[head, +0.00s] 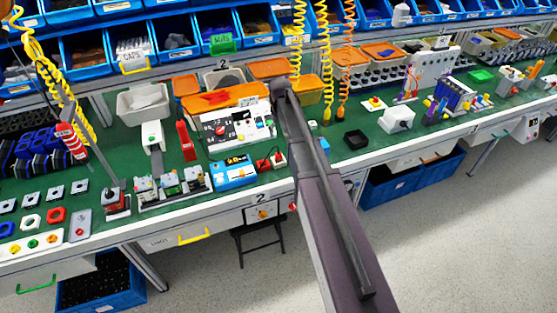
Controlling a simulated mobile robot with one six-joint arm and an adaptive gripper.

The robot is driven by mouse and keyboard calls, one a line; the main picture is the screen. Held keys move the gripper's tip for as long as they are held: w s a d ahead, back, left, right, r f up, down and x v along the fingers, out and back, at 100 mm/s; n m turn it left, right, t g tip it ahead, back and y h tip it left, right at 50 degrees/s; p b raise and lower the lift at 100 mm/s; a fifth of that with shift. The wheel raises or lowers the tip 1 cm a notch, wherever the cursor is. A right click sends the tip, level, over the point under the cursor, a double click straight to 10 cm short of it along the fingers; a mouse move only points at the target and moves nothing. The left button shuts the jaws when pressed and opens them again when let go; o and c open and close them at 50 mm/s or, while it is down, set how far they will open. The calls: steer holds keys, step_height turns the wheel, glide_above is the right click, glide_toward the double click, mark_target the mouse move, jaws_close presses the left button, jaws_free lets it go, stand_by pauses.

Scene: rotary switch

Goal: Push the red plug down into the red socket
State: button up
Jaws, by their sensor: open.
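Two small red parts stand side by side on the green bench, just left of my arm in the head view: a left red part (263,165) and a right red part with a pale base (279,161). They may be the red plug and red socket. They are too small to tell which is which, or whether they are joined.
A blue box (234,172) stands left of the red parts. A white panel with a dial (236,128) stands behind. Yellow coiled hoses (327,70) hang nearby. Bare green bench shows around the tray.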

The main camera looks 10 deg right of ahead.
mark_target(279, 152)
steer(key=shift+f+b, duration=3.7)
steer(key=shift+f, duration=0.25)
steer(key=shift+f, duration=0.15)
steer(key=f+b, duration=0.5)
steer(key=shift+w+a, duration=0.15)
steer(key=shift+a, duration=0.1)
jaws_close()
